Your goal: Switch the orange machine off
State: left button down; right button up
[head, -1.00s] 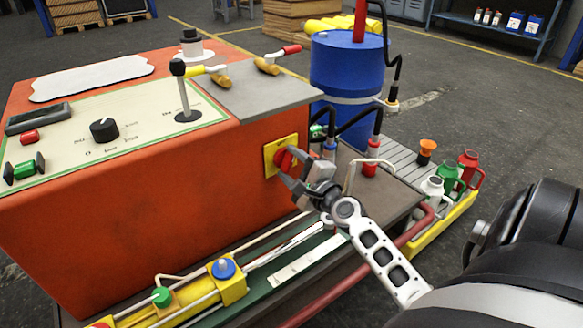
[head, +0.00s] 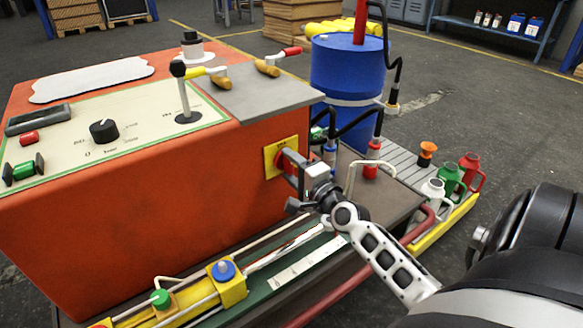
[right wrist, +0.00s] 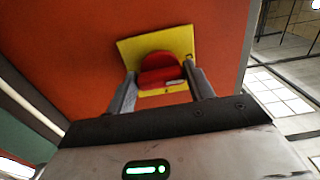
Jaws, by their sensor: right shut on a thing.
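The orange machine (head: 150,220) stands at the left in the head view, with a control panel on top. A red rotary switch on a yellow plate (head: 270,161) sits on its right-hand face. In the right wrist view the red switch (right wrist: 161,70) is between the fingers of my right gripper (right wrist: 163,88), in front of the yellow plate (right wrist: 187,42). My right gripper (head: 292,163) is shut on the red switch, which it largely hides in the head view. My left gripper is not in view.
A blue drum (head: 345,75) with black hoses stands behind the machine. White, green and red cans stand on a yellow-edged tray (head: 440,220) at the right. A yellow cylinder (head: 180,298) and a red pipe (head: 350,285) run below the arm.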

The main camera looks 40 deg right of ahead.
jog(key=o, duration=1)
jog(key=shift+s, duration=0.15)
pick_arm(q)
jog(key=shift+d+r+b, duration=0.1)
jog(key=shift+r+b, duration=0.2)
jog(key=shift+b, duration=0.05)
pick_arm(e)
jog(key=s, duration=0.5)
jog(key=s+a, duration=0.1)
jog(key=s, duration=0.9)
jog(key=shift+s+a, duration=0.3)
jog(key=shift+a, duration=0.05)
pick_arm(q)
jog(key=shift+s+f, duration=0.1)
